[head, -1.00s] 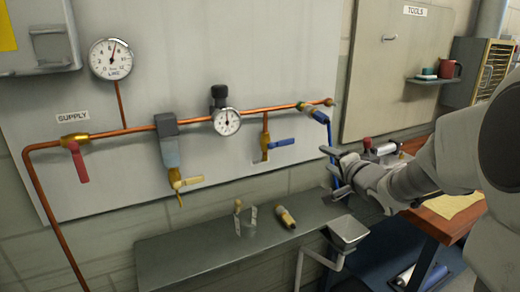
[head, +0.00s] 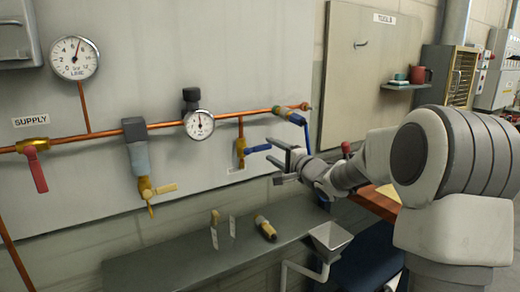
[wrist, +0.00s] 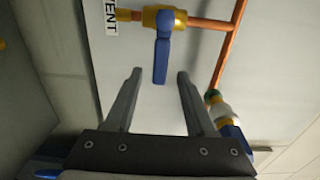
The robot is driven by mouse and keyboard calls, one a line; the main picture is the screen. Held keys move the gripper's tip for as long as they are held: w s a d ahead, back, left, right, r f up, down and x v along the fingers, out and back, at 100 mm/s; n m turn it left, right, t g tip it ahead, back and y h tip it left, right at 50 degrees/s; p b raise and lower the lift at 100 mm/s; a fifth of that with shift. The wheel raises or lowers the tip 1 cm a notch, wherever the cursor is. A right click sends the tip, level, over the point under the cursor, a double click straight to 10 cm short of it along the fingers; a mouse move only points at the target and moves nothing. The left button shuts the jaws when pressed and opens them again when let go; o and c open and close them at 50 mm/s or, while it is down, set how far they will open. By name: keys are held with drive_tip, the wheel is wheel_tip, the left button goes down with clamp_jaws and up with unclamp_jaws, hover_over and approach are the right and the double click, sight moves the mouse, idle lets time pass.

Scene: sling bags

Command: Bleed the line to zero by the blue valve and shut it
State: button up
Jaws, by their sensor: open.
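The blue valve's lever (head: 258,148) sits on a brass body (head: 240,151) on a short copper drop below the main pipe. The lever lies across its pipe. In the wrist view the blue lever (wrist: 161,60) points down from its brass body (wrist: 165,19), beside a VENT label (wrist: 111,17). My gripper (head: 277,162) is open and empty, just right of the lever. In the wrist view the lever lies between and beyond my fingertips (wrist: 159,76); I see no contact. The large LINE gauge (head: 74,58) has its needle near the top, clearly above zero.
A red supply lever (head: 39,172) hangs down at left. A small gauge (head: 199,124) and a yellow-handled drain (head: 153,189) sit on the pipe. A blue hose (head: 306,135) hangs right of the valve. A grey shelf (head: 170,265) holds small items below; a funnel (head: 330,237) stands beside it.

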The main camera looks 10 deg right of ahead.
sight(265, 147)
drive_tip(key=b+x, duration=0.1)
drive_tip(key=x, duration=0.6)
clamp_jaws()
idle(1.4)
